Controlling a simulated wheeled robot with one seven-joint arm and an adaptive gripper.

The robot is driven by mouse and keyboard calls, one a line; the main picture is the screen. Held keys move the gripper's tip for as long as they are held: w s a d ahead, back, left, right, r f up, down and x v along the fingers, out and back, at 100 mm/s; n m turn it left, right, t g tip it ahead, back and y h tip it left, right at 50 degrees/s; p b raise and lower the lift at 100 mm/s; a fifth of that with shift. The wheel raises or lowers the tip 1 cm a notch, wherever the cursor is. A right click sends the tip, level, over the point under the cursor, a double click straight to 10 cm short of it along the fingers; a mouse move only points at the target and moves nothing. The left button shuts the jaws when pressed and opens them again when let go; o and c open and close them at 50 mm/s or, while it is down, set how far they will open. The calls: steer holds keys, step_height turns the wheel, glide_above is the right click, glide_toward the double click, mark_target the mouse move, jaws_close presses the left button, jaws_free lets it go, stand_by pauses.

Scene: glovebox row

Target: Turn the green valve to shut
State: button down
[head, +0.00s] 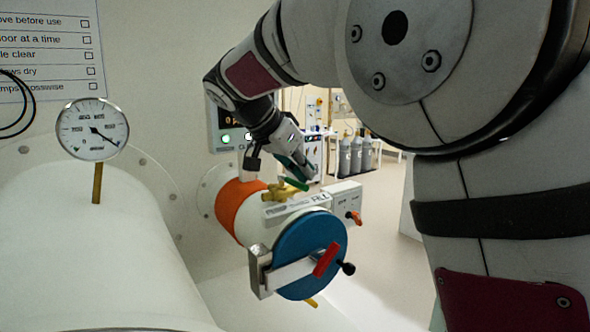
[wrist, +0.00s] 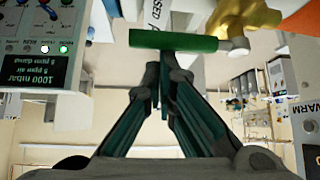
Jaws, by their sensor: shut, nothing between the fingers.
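The green valve handle (head: 296,184) sits on a brass valve body (head: 278,193) on top of the small cylindrical port with the blue door. In the wrist view the green handle (wrist: 172,41) lies crosswise just beyond my fingertips, and the brass body (wrist: 245,14) is at its right end. My gripper (head: 305,174) is just above the handle in the head view. In the wrist view my gripper (wrist: 162,72) is shut and empty, its fingertips close together beside the handle. I cannot tell whether they touch it.
The blue round door (head: 309,245) has a red handle (head: 326,259). A white box with an orange knob (head: 354,217) sits beside the valve. A pressure gauge (head: 92,129) stands on the large white cylinder at left. A lit display panel (wrist: 38,45) is close in the wrist view.

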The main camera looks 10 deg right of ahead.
stand_by(0.4)
steer(key=shift+w+d+r, duration=0.1)
steer(key=shift+w+d, duration=0.1)
steer(key=shift+d, duration=0.35)
steer(key=d, duration=0.2)
steer(key=w+d, duration=0.1)
steer(key=shift+r, duration=0.3)
steer(key=w+b+v, duration=0.1)
steer(key=v, duration=0.9)
steer(key=shift+a, duration=0.45)
steer(key=s+d+f+n+y, duration=0.2)
steer(key=s+f+n, duration=0.2)
steer(key=s+f, duration=0.3)
steer(key=s+d+f+n+y, duration=0.1)
steer(key=s+f+n+y, duration=0.2)
steer(key=s, duration=1.1)
steer(key=s+d+f+n+y, duration=0.2)
steer(key=s+f+n, duration=0.3)
steer(key=s+f, duration=0.5)
steer(key=shift+s+d+f+t, duration=0.25)
steer(key=shift+d+f+t, duration=0.05)
